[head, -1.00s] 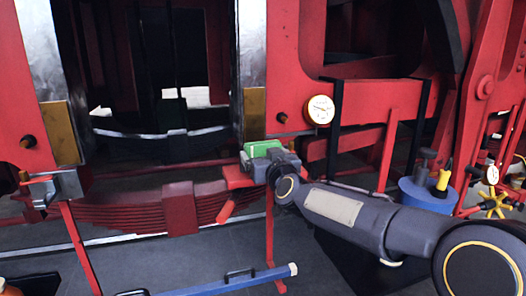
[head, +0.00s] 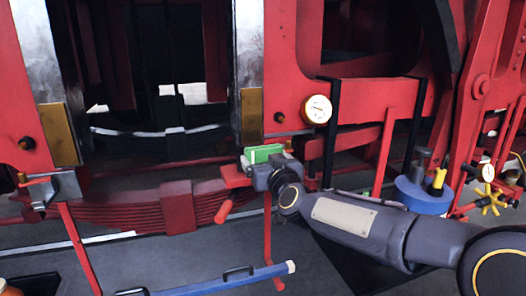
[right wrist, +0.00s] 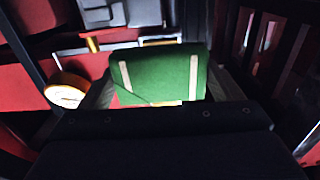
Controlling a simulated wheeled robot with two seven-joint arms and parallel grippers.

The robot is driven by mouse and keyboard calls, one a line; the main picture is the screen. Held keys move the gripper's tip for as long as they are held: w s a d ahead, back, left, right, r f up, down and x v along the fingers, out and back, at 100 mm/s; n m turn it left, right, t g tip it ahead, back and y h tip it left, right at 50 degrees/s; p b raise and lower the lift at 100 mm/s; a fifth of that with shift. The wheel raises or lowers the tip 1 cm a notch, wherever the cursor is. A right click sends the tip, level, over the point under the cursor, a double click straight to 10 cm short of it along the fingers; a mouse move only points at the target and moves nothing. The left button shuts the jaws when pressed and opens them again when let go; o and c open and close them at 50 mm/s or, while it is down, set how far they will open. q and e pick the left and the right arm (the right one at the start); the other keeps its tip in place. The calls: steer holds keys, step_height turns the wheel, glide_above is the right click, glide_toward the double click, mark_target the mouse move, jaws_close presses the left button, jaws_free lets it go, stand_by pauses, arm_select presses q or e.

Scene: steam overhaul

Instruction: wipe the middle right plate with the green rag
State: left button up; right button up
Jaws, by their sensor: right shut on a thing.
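The green rag (head: 262,153) is a folded pad held in my right gripper (head: 260,165). In the right wrist view, the rag (right wrist: 160,75) spans between the fingers and shows two pale stripes. The gripper is shut on it. Two upright bright metal plates show in the head view, a left one (head: 33,55) and a right one (head: 249,50), each with a brass-coloured piece at its lower end. The rag is just below the right brass piece (head: 251,118). I cannot tell whether they touch. Which plate is the middle right one is unclear. My left gripper is not in view.
A round gauge (head: 317,109) is right of the rag. A red leaf spring (head: 176,205) lies below left. A red stand (head: 268,240) is under the gripper. A blue bar (head: 225,281) lies on the floor. A blue round container (head: 424,195) stands at the right.

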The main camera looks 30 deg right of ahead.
mark_target(252, 143)
steer(key=shift+b+x, duration=0.4)
steer(key=shift+x, duration=0.4)
steer(key=shift+b+x, duration=0.75)
steer(key=shift+x, duration=1.9)
steer(key=shift+x, duration=1)
step_height(252, 143, up, 4)
steer(key=p, duration=0.4)
steer(key=shift+s+a+r, duration=0.1)
step_height(252, 143, up, 4)
steer(key=p, duration=0.4)
step_height(252, 143, down, 8)
steer(key=b, duration=0.7)
